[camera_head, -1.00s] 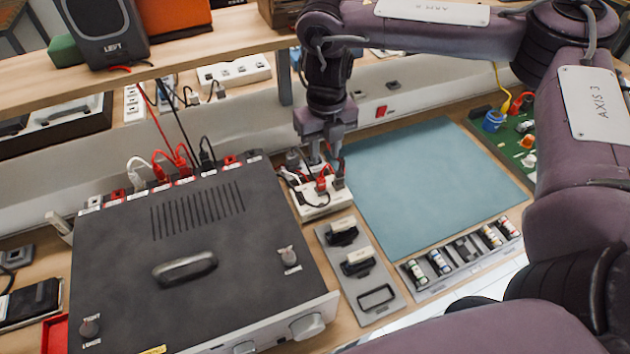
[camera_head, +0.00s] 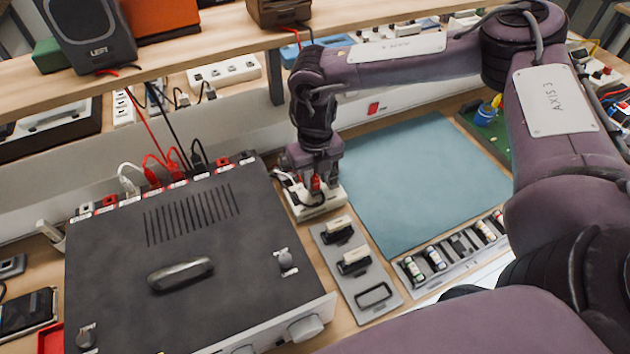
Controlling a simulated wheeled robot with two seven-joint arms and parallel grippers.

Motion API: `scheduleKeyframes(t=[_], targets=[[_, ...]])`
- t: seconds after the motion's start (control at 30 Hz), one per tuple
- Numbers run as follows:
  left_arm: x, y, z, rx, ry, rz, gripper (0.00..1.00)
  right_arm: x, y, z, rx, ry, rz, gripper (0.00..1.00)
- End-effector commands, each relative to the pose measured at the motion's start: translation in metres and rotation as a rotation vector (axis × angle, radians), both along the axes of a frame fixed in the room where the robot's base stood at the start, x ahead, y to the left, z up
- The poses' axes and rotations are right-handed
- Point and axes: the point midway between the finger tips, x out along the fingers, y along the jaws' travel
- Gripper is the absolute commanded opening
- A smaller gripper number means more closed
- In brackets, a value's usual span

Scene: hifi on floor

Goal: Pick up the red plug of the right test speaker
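A white block (camera_head: 318,208) with plugs and leads on it stands right of the dark amplifier (camera_head: 190,255). A red plug (camera_head: 315,184) sits upright on this block, with pale leads beside it. My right gripper (camera_head: 315,176) points down right over the block, its fingertips at the red plug. The fingers are small and dark here, so I cannot tell whether they touch it or are closed on it. More red plugs and leads (camera_head: 152,175) stand along the amplifier's back edge. A speaker marked LEFT (camera_head: 88,32) is on the shelf. My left gripper is not in view.
A grey tray (camera_head: 327,262) with dark parts lies in front of the block. A teal mat (camera_head: 425,180) is bare to the right, with a rack of small cylinders (camera_head: 411,285) along its front. The shelf edge (camera_head: 215,38) crosses behind.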

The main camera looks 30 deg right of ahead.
Motion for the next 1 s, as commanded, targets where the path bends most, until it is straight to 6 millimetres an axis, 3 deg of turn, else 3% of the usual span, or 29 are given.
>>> scheduleKeyframes(t=[0.07, 0.3, 0.73, 0.87, 1.0], targets=[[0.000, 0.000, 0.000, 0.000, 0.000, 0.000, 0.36, 0.000, 0.000, 0.000, 0.000, 0.000, 0.000, 0.30], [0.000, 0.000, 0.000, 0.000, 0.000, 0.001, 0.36, 0.000, 0.000, 0.000, 0.000, 0.000, 0.001, 0.00], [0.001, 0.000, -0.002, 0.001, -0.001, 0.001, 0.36, 0.001, 0.000, 0.010, 0.002, -0.003, 0.001, 0.00], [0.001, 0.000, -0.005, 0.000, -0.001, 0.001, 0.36, 0.001, 0.000, 0.027, 0.002, -0.003, 0.000, 0.00], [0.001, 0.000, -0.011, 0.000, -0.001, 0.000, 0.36, 0.001, 0.001, 0.059, 0.003, -0.006, 0.001, 0.00]])
